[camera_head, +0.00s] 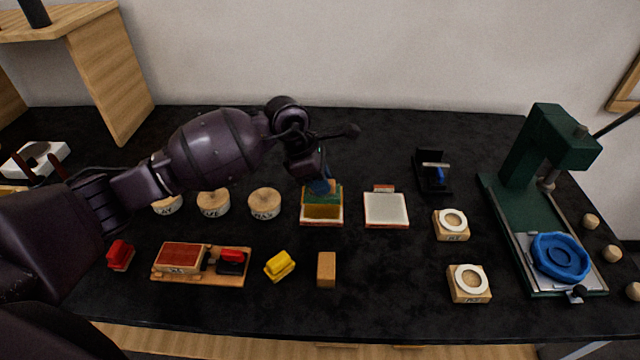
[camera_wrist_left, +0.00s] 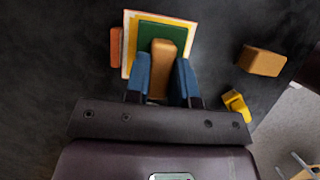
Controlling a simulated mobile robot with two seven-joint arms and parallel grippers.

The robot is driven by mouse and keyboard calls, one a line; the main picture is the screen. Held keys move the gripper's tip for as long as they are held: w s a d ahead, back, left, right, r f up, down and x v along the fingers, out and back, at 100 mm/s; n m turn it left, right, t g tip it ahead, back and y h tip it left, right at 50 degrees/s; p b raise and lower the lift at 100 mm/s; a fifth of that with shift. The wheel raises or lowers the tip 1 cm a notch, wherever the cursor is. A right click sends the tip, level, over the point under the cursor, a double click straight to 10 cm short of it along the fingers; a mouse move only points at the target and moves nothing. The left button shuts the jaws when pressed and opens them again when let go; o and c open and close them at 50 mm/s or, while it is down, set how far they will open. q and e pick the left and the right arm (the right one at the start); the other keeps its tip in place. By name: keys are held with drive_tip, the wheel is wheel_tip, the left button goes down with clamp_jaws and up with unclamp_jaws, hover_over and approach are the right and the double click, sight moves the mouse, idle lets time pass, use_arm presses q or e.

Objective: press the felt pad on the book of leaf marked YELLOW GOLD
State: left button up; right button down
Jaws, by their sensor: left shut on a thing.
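The felt pad, a green pad (camera_wrist_left: 152,34) with a wooden handle (camera_wrist_left: 163,62), is held between the blue fingers of my left gripper (camera_wrist_left: 164,82). In the head view the green pad (camera_head: 335,189) is over the rear part of a book of yellow leaf (camera_head: 322,212). The book's yellow and white edges also show around the pad in the left wrist view (camera_wrist_left: 130,50). I cannot tell whether the pad touches the leaf, and no name on this book is readable. A second book with a pale leaf (camera_head: 386,210) lies to its right. My right gripper is not in view.
Several round wooden pieces (camera_head: 265,203) stand left of the book. In front are a yellow clip-like piece (camera_head: 280,266), a wooden block (camera_head: 326,270) and a wooden tray (camera_head: 200,280). A green press (camera_head: 545,150) with a blue ring (camera_head: 560,257) stands right.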

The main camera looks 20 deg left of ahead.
use_arm(q)
drive_tip(key=shift+r+p, duration=0.7)
drive_tip(key=shift+r, duration=1.05)
